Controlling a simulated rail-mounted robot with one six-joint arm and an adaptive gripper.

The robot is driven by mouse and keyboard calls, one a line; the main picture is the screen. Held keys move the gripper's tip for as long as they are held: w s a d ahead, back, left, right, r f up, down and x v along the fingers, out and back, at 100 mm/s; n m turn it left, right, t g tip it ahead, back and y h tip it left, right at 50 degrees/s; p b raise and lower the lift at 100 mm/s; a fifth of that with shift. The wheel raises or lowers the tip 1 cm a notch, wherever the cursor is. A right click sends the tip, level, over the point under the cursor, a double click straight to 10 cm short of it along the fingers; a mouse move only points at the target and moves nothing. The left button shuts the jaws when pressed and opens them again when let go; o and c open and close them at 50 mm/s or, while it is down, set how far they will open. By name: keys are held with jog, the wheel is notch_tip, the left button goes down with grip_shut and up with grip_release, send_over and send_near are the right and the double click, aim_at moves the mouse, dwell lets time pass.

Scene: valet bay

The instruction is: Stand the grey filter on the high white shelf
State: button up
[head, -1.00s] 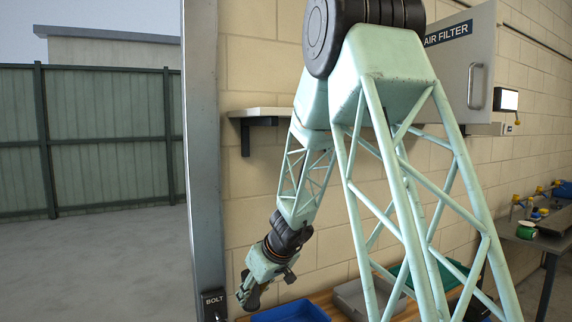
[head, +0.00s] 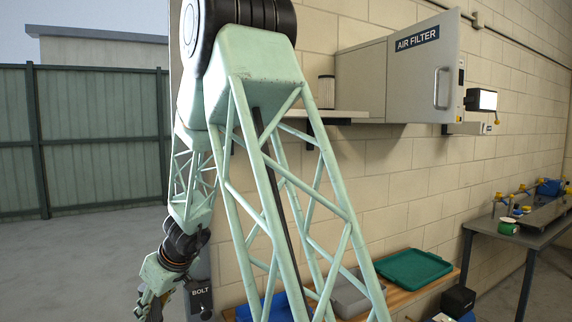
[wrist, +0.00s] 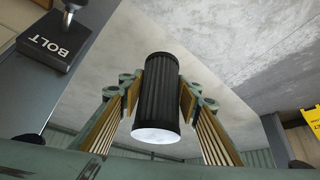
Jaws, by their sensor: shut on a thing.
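In the wrist view my gripper (wrist: 158,98) is shut on a dark grey, pleated cylindrical filter (wrist: 156,92) with a pale end face, held between its two fingers. In the head view my gripper (head: 150,303) hangs low at the bottom left; the filter in it is hard to make out. The high white shelf (head: 345,114) is on the block wall, up and to the right of my gripper, its left part hidden behind my arm. A small, lighter grey cylinder with a dark top (head: 326,92) stands upright on the shelf, left of the cabinet.
A grey AIR FILTER cabinet (head: 422,75) adjoins the shelf's right end. A BOLT box (head: 202,300) on a post is close to my gripper. Below are a blue bin (head: 250,309), a grey bin (head: 350,298) and a green tray (head: 412,267). A workbench (head: 520,235) is at right.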

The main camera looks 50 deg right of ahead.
jog(key=shift+a, duration=0.25)
jog(key=shift+r, duration=0.1)
